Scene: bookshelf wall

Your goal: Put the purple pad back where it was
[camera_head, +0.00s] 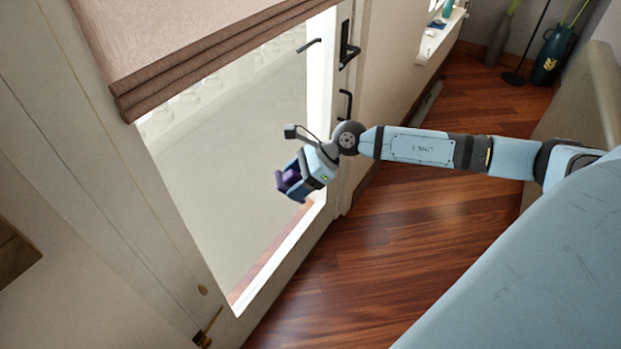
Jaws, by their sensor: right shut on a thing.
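The purple pad (291,177) is a small purple thing between the jaws of my right gripper (285,184). The fingers hide part of it. My right arm reaches in from the right and holds the pad raised in front of the glass door. The gripper points left and a little down. I cannot tell whether it touches the glass. My left gripper is not in view. No shelf or other clear former place of the pad shows in this view.
A glass door (225,160) with dark handles (347,48) and a brown blind (190,40) fills the left. Bare wooden floor (400,240) lies below my arm. A dark green vase (551,55) and a windowsill (440,36) are at the back right.

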